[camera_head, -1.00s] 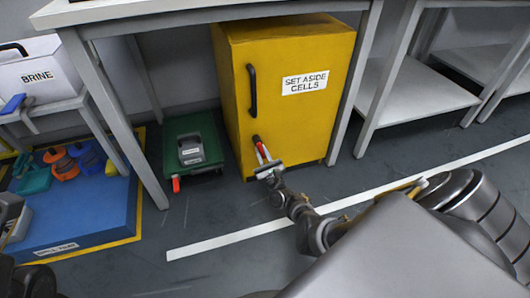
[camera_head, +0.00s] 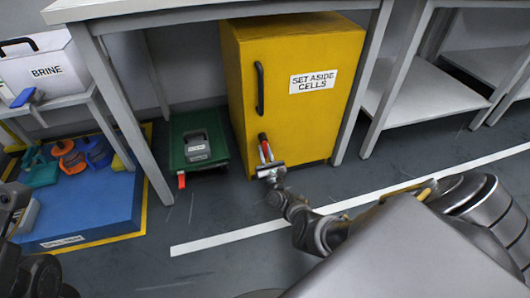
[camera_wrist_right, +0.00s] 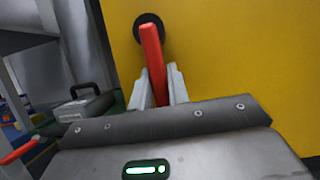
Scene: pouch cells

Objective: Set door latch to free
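The door latch is a red lever (camera_head: 265,148) on a dark round pivot, low on the front of the yellow cabinet (camera_head: 335,60). In the right wrist view the lever (camera_wrist_right: 153,62) hangs from the pivot, tilted slightly from upright. My right gripper (camera_head: 268,162) is at the lever's lower part. Its two pale fingers (camera_wrist_right: 159,88) lie one on each side of the lever and look closed against it; the lever's lower end is hidden behind the gripper body. The cabinet door is shut. Only dark arm parts show at the left edge; my left gripper cannot be made out.
A black handle (camera_head: 259,88) stands out above the latch. A green trolley (camera_head: 178,157) with a grey case is left of the cabinet. Table legs (camera_head: 135,130) flank it. A blue mat (camera_head: 100,210) with tools lies at left. The floor in front is clear.

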